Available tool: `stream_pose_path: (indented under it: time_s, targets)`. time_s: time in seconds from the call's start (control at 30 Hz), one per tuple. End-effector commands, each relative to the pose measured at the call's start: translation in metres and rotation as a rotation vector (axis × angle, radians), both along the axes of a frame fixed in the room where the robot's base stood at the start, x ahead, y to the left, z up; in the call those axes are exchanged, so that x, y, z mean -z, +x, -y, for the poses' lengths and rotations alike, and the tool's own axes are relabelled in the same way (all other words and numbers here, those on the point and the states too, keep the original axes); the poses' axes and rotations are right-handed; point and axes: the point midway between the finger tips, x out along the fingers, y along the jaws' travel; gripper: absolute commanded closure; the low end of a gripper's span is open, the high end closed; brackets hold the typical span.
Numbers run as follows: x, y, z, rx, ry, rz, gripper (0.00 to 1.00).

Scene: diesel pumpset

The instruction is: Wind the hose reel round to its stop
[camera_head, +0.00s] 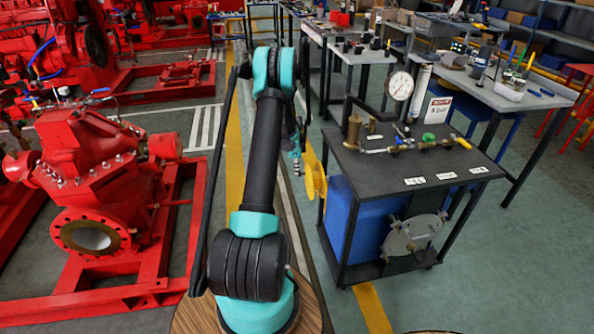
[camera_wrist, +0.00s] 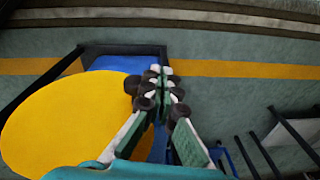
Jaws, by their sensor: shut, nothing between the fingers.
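A yellow disc, which looks like the hose reel (camera_head: 316,177), stands at the left side of the black cart in the head view. It fills much of the left of the wrist view (camera_wrist: 62,122). No crank handle or stop can be made out on it. My gripper (camera_wrist: 160,88) is shut and empty, its dark fingertips close together at the disc's right edge in the picture. I cannot tell whether they touch it. In the head view my gripper (camera_head: 296,163) is small and partly hidden by my arm, just left of the disc.
The black-topped cart (camera_head: 400,165) carries a gauge (camera_head: 400,87), valves and a blue tank (camera_head: 365,225). A grey round plate (camera_head: 414,238) is on its front. A red pump (camera_head: 85,165) stands at left. Workbenches are behind; floor at right front is clear.

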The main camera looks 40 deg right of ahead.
Motion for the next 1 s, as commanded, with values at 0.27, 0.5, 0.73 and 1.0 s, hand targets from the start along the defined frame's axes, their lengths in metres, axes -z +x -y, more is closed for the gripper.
stream_pose_path:
  time_s: [0.27,0.5,0.73,1.0]
  targets:
    - [0.000,0.000,0.000,0.000,0.000,0.000,1.00]
    - [0.000,0.000,0.000,0.000,0.000,0.000,1.00]
    - [0.000,0.000,0.000,0.000,0.000,0.000,1.00]
    - [-0.015,0.001,0.001,-0.002,0.000,0.000,1.00]
